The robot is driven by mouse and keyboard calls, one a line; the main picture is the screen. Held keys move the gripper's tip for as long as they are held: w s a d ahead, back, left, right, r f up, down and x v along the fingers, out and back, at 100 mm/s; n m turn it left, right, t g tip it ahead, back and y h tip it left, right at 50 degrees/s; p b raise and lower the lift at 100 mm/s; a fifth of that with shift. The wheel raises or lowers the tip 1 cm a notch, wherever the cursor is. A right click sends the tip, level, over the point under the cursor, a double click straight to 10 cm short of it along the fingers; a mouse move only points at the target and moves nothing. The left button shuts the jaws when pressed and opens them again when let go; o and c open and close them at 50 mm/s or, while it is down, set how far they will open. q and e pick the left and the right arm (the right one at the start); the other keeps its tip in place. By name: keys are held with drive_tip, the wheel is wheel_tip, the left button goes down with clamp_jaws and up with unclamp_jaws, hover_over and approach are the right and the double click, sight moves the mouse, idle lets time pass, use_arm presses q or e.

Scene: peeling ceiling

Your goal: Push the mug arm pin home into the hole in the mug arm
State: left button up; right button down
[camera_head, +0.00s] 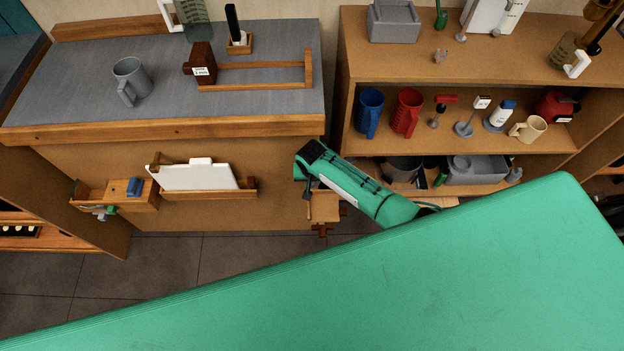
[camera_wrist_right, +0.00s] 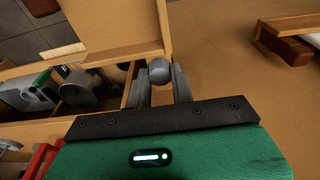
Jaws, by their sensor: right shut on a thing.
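My right gripper (camera_wrist_right: 161,88) shows its two grey fingers in the right wrist view, shut on a round grey pin head (camera_wrist_right: 160,70), which I take for the mug arm pin. The pin is seen end-on at the lower corner of a pale wooden piece (camera_wrist_right: 115,25), perhaps the mug arm. The hole and the pin's shaft are hidden, so I cannot tell how deep the pin sits. In the head view my green right arm reaches to the bench's right front corner, covering the fingers. A wooden piece (camera_head: 322,208) shows just below it. My left gripper is not in view.
The bench (camera_head: 90,60) bears a grey mug (camera_head: 131,80) and a wooden frame (camera_head: 255,86). A holder with white boards (camera_head: 195,176) hangs on its front. A shelf unit (camera_head: 465,145) with mugs and a grey bin (camera_head: 478,172) stands close on the right.

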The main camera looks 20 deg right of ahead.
drive_tip(key=c, duration=1.1)
unclamp_jaws()
drive_tip(key=shift+f, duration=0.1)
drive_tip(key=r+p, duration=0.1)
drive_tip(key=r, duration=0.5)
drive_tip(key=s+r+p, duration=0.1)
drive_tip(key=r+p, duration=0.1)
drive_tip(key=r, duration=0.3)
drive_tip(key=s+r+p, duration=0.1)
drive_tip(key=r+p, duration=0.1)
drive_tip(key=r, duration=0.4)
drive_tip(key=shift+a+r, duration=0.25)
drive_tip(key=shift+r, duration=0.1)
